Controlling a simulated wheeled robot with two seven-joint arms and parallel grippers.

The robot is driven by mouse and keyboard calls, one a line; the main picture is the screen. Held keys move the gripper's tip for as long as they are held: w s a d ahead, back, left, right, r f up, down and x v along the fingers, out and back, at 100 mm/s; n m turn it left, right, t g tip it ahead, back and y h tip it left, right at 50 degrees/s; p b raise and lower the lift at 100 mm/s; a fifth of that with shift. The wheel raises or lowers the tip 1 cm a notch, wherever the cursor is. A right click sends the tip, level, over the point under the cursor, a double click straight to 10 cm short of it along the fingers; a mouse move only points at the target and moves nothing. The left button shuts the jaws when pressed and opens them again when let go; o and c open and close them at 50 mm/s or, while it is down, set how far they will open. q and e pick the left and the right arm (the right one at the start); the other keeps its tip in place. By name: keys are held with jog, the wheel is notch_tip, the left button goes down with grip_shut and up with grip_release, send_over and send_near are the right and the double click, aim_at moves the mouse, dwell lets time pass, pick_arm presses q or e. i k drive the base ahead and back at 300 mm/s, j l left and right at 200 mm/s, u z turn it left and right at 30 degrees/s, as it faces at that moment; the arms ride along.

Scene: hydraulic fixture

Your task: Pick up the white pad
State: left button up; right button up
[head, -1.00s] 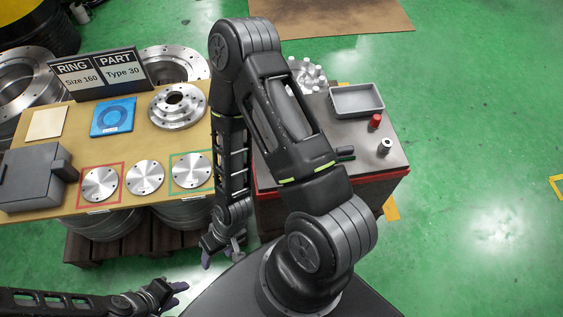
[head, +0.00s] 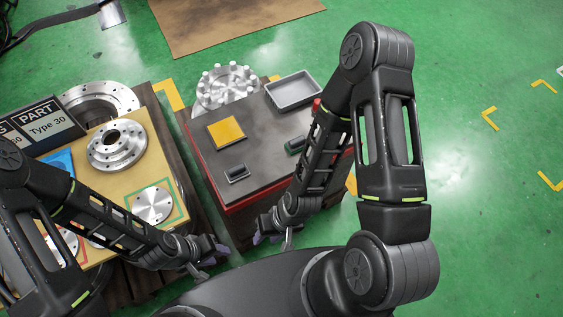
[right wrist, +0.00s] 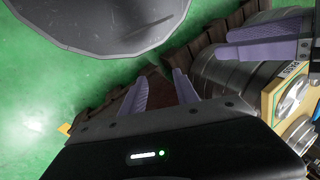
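The white pad does not show in either view now; the wooden table's left end, where a cream-white square lay earlier, is out of the head view or behind my left arm. My left gripper (head: 212,258) is low in front of the wooden table, empty, with its fingers apart. Its lilac fingers also show in the right wrist view (right wrist: 268,40). My right gripper (head: 265,234) is low in front of the grey-topped table, empty and open. In the right wrist view its two fingers (right wrist: 160,82) stand apart with nothing between them.
The grey-topped table (head: 205,170) holds a yellow square pad (head: 227,130), a small dark block (head: 236,173), a grey tray (head: 293,90) and a bolted flange (head: 228,88). The wooden table (head: 140,122) holds a metal flange (head: 117,146) and discs (head: 152,204). Green floor at right is clear.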

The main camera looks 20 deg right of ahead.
aim_at(238, 171)
jog(key=z, duration=0.25)
jog(key=l+u, duration=0.15)
jog(key=l, duration=0.55)
jog(key=l+u, duration=0.2)
jog(key=l, duration=0.45)
jog(key=l+u, duration=0.15)
jog(key=l, duration=0.55)
jog(key=k+l+u, duration=0.2)
jog(key=l, duration=0.45)
jog(key=i, duration=0.1)
